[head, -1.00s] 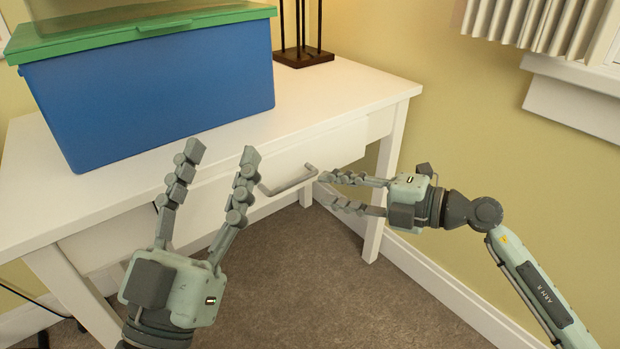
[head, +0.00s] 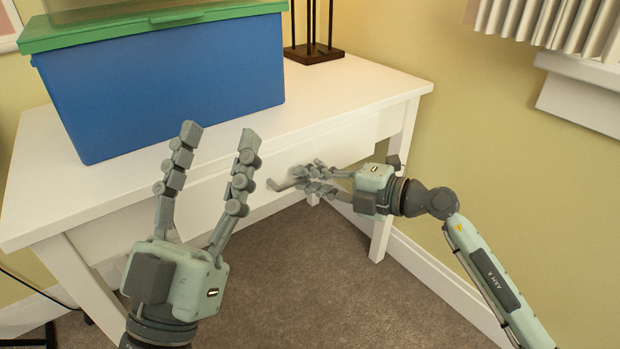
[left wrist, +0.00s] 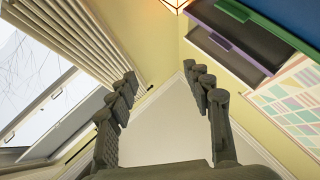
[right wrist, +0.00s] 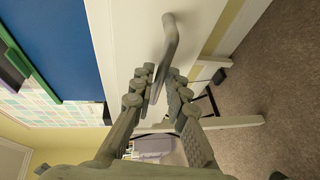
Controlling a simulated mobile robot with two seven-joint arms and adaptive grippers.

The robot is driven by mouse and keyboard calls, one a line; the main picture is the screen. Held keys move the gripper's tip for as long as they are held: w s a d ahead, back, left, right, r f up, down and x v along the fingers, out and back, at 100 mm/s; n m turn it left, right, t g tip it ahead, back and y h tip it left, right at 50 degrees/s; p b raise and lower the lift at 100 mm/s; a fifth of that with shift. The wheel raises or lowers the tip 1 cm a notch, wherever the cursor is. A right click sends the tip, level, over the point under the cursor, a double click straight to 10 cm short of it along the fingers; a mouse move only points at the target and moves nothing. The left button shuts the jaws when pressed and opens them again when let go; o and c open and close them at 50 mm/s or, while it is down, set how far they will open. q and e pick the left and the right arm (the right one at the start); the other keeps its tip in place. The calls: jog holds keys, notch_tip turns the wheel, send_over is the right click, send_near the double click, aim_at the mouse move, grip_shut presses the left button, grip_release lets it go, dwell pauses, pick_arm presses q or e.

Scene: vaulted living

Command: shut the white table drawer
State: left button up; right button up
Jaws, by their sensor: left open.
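The white table (head: 375,88) stands against the wall. Its white drawer front (head: 350,142) lies under the tabletop edge; I cannot tell how far it stands out. The grey bar handle (head: 279,186) is partly hidden by the fingers of my right gripper (head: 309,178). In the right wrist view the handle (right wrist: 170,42) runs down between the right gripper's fingers, very near or touching them; I cannot tell whether they grip it. My left gripper (head: 217,133) is open and empty, raised in front of the table at the left, fingers pointing up.
A blue box (head: 170,90) with a green rim sits on the tabletop at the left. The right part of the tabletop is bare. Brown carpet (head: 290,270) lies open below.

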grip_shut()
pick_arm(q)
jog(key=shift+r, duration=0.1)
jog(key=f+g, duration=0.1)
jog(key=w+d+f+g+p, duration=0.1)
jog(key=f, duration=0.1)
jog(key=f+g+p, duration=0.1)
jog(key=shift+w+d+f+g+y, duration=0.15)
jog(key=shift+w+d+g+y, duration=0.15)
jog(key=shift+d+g+y, duration=0.1)
pick_arm(e)
jog(key=shift+w+a+r, duration=0.1)
jog(key=shift+w+a, duration=0.25)
jog(key=shift+w, duration=0.2)
jog(key=shift+w+a, duration=0.3)
jog(key=shift+w, duration=0.2)
jog(key=shift+o, duration=2.3)
grip_release()
jog(key=shift+w+a, duration=0.1)
jog(key=shift+a, duration=0.05)
pick_arm(q)
jog(key=shift+w+a, duration=0.1)
jog(key=shift+a, duration=0.05)
pick_arm(e)
jog(key=shift+o, duration=0.4)
